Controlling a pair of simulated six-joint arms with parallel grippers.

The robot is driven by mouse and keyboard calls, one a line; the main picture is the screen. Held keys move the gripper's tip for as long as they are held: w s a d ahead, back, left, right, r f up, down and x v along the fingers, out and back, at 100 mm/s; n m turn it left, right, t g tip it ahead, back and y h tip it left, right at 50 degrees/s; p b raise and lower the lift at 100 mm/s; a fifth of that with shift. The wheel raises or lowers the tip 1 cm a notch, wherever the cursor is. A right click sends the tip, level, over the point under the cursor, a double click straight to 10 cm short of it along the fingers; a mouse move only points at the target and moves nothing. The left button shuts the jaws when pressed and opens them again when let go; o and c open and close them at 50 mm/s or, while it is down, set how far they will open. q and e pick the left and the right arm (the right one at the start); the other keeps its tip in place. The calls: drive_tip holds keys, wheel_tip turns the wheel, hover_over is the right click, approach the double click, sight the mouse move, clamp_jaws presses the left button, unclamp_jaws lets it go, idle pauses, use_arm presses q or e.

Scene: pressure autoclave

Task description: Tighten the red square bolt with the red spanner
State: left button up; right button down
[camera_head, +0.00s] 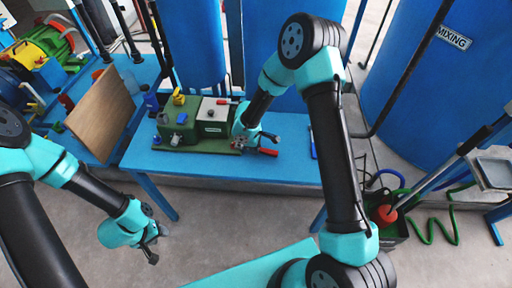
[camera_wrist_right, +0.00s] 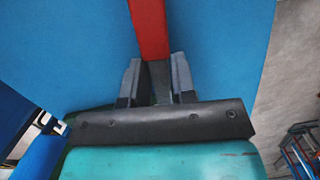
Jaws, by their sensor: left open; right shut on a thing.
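My right gripper (camera_head: 258,143) is at the right end of the green-based apparatus (camera_head: 190,140) on the blue table. It is shut on the red spanner (camera_head: 268,152), of which a short red piece shows beside the jaws. In the right wrist view the red spanner (camera_wrist_right: 150,30) runs up from between the two grey fingers (camera_wrist_right: 157,85). Its far end is out of that view. I cannot make out the red square bolt; the right arm and gripper cover part of the apparatus. My left gripper (camera_head: 150,245) is open and empty, over the floor in front of the table.
A brown board (camera_head: 102,112) leans at the table's left side. A small blue item (camera_head: 313,143) lies on the blue table (camera_head: 215,170) right of the gripper. Large blue tanks (camera_head: 425,95) stand behind. A dark box (camera_head: 392,235) with green hose is at right.

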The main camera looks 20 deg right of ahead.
drive_tip(key=shift+w+a+r, duration=0.1)
drive_tip(key=shift+w+a, duration=0.05)
drive_tip(key=shift+a, duration=0.25)
drive_tip(key=shift+s+a+m, duration=0.45)
drive_tip(key=shift+m, duration=0.4)
drive_tip(key=shift+s+a+m, duration=0.4)
drive_tip(key=shift+s+m, duration=0.05)
drive_tip(key=shift+m, duration=0.4)
drive_tip(key=shift+s+a+m+g+y, duration=0.15)
drive_tip(key=shift+s+a+m+y, duration=0.2)
drive_tip(key=shift+a+m, duration=0.5)
drive_tip(key=shift+s+a+m+g+y, duration=0.15)
drive_tip(key=shift+s+a+m, duration=0.3)
drive_tip(key=shift+m, duration=0.7)
drive_tip(key=shift+s+a+m, duration=0.15)
drive_tip(key=shift+a+m, duration=1.3)
drive_tip(key=shift+m, duration=0.45)
drive_tip(key=shift+w+a+m+y, duration=0.15)
drive_tip(key=shift+a+m+y, duration=0.1)
drive_tip(key=shift+a+m, duration=0.65)
drive_tip(key=shift+w+a+m+y, duration=0.1)
drive_tip(key=shift+a+m+y, duration=0.15)
drive_tip(key=shift+a+m, duration=0.6)
drive_tip(key=shift+d+m, duration=0.25)
drive_tip(key=shift+r, duration=0.15)
drive_tip(key=shift+r, duration=1)
